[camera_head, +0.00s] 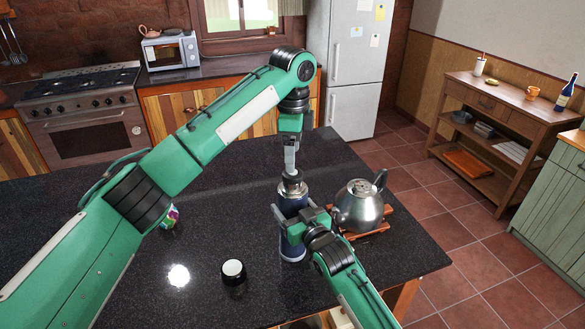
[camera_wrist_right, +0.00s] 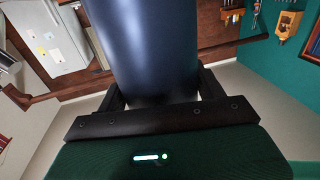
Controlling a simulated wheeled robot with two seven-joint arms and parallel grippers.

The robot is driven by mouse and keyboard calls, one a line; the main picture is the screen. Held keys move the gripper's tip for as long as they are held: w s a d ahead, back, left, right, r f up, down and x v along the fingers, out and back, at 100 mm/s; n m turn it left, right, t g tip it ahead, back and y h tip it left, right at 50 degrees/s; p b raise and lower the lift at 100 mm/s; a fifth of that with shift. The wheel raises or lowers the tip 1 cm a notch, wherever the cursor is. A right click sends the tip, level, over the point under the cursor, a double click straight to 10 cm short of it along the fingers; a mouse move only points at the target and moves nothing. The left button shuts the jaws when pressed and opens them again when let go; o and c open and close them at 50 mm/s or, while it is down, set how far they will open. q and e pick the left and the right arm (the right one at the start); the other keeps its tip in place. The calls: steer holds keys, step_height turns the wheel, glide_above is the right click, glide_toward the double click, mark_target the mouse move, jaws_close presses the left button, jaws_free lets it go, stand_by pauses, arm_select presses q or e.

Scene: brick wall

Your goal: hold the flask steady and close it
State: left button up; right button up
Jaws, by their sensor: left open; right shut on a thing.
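The flask (camera_head: 290,244) is dark blue with a silver top (camera_head: 292,188) and stands upright on the dark counter. It fills the upper middle of the right wrist view (camera_wrist_right: 145,45). My right gripper (camera_wrist_right: 155,98) is shut on the flask's body and holds it from the right side. My left gripper (camera_head: 290,168) points straight down above the silver top. It is open, and its fingertips are at or just above the top. I cannot tell whether they touch it or whether the top sits fully closed.
A steel kettle (camera_head: 358,206) stands on a wooden trivet (camera_head: 378,228) close right of the flask. A small black cylinder with a white top (camera_head: 233,272) stands front left. A colourful object (camera_head: 170,217) is partly hidden by my left arm. The front-left counter is mostly clear.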

arm_select(q)
step_height(320, 180, up, 5)
steer(key=shift+f, duration=0.1)
stand_by(0.3)
arm_select(e)
steer(key=o, duration=1.9)
steer(key=shift+o, duration=0.2)
steer(key=shift+s, duration=0.1)
steer(key=shift+s+d+f, duration=0.1)
steer(key=shift+s+d, duration=0.1)
arm_select(q)
step_height(320, 180, down, 4)
steer(key=b, duration=0.4)
steer(key=shift+f, duration=0.1)
arm_select(e)
steer(key=v, duration=1.3)
steer(key=shift+s, duration=0.1)
